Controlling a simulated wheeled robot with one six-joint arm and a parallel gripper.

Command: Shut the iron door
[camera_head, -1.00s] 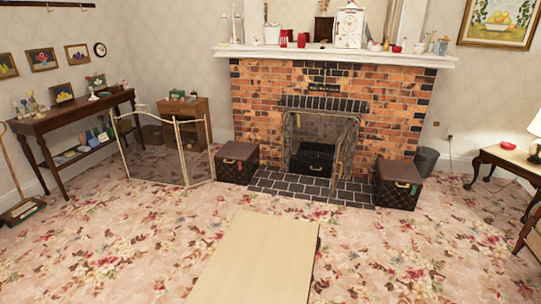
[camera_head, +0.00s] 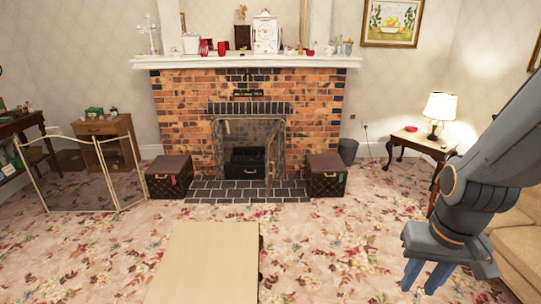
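The fireplace opening (camera_head: 247,125) has a metal frame in the middle of the brick front. A narrow mesh iron door (camera_head: 273,160) stands swung outward at its right side, over the dark hearth tiles. A black grate or box (camera_head: 247,162) shows inside the opening. My gripper (camera_head: 424,277) hangs at the lower right, pointing down, far from the door and touching nothing. Its two blue-grey fingers are apart and nothing shows between them.
A pale wooden tabletop (camera_head: 203,262) stands in front of the fireplace. Dark trunks stand left (camera_head: 169,177) and right (camera_head: 325,176) of the hearth. A folding screen (camera_head: 85,175) is at the left, a lamp table (camera_head: 418,143) at the right. Patterned carpet between is clear.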

